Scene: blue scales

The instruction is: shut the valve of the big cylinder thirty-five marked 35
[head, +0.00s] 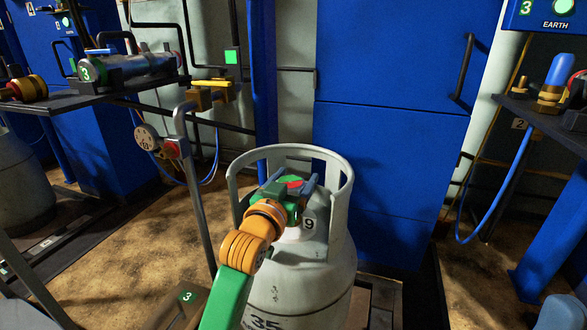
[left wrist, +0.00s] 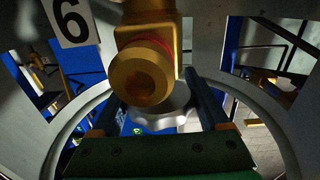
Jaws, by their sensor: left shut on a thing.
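The big grey cylinder (head: 300,285), marked 35 low on its front, stands upright with an open ring collar (head: 345,190) around its top. My left gripper (head: 294,186) reaches over the collar and is shut on the valve handwheel. The wrist view shows the pale, lobed handwheel (left wrist: 165,112) between the two fingers of the left gripper (left wrist: 152,95). The brass valve body (left wrist: 145,75) is in front of it and hides part of it. In the head view the gripper covers most of the valve. My right gripper is not in view.
A blue cabinet (head: 390,150) stands behind the cylinder. A shelf at left (head: 60,103) holds a small horizontal cylinder (head: 128,68) marked 3. A bent grey pipe (head: 190,180) rises close left of the cylinder. A shelf with brass fittings (head: 550,95) is at right.

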